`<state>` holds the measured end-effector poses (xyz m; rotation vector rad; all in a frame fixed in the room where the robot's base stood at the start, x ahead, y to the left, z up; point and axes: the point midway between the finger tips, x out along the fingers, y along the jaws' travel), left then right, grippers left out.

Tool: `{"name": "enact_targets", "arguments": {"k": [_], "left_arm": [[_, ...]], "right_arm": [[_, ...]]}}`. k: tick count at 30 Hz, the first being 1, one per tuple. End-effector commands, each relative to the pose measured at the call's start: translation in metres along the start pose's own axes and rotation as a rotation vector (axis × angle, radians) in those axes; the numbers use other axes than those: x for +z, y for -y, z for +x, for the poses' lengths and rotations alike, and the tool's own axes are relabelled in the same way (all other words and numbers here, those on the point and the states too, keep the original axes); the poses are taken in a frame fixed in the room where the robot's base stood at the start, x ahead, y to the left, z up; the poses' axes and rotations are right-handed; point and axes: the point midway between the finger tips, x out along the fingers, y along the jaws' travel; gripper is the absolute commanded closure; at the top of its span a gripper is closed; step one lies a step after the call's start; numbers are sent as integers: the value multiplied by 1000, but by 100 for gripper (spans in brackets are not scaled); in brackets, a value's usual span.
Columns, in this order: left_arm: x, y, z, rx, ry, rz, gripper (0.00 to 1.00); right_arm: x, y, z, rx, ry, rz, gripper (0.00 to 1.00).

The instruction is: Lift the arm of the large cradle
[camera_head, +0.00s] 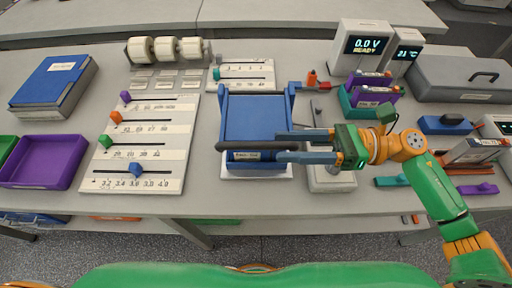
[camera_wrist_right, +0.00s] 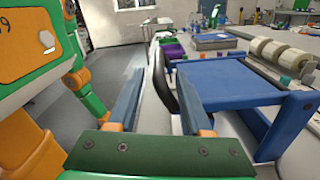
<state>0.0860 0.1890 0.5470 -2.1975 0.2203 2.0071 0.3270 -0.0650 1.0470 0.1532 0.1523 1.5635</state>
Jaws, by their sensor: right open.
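The large cradle (camera_head: 255,115) is a blue frame with a flat top on a white base, in the middle of the bench. A dark rounded bar (camera_head: 240,147) runs along its front side. In the right wrist view the blue top (camera_wrist_right: 235,82) lies to the right and the dark bar (camera_wrist_right: 163,88) shows between my fingers. My right gripper (camera_head: 278,146) reaches in from the right at the cradle's front. It is open, with one finger on each side of the bar. Contact with the bar cannot be told. My left gripper is not in view.
A slider board (camera_head: 140,150) stands left of the cradle, and a label-roll holder (camera_head: 168,55) behind. A grey fixture (camera_head: 330,178) sits under my right gripper. Purple and teal holders (camera_head: 372,98) and a voltage display (camera_head: 360,48) stand back right. A purple tray (camera_head: 45,165) is far left.

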Motion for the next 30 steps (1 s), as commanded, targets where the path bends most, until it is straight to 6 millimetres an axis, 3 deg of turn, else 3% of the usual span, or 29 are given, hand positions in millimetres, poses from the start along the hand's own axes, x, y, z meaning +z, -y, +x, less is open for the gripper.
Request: {"name": "enact_targets", "arguments": {"k": [3,9,18,24,30], "left_arm": [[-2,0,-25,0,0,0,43],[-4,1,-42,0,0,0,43],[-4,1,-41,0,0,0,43],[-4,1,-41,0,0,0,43],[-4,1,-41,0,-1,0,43]], "right_arm": [[11,-3,24,6,4,0,50],[8,-2,58,3,3,2,50],[2,-2,64,2,0,-1,50],[2,-2,64,2,0,-1,100],[2,-2,64,3,0,-1,100]]}}
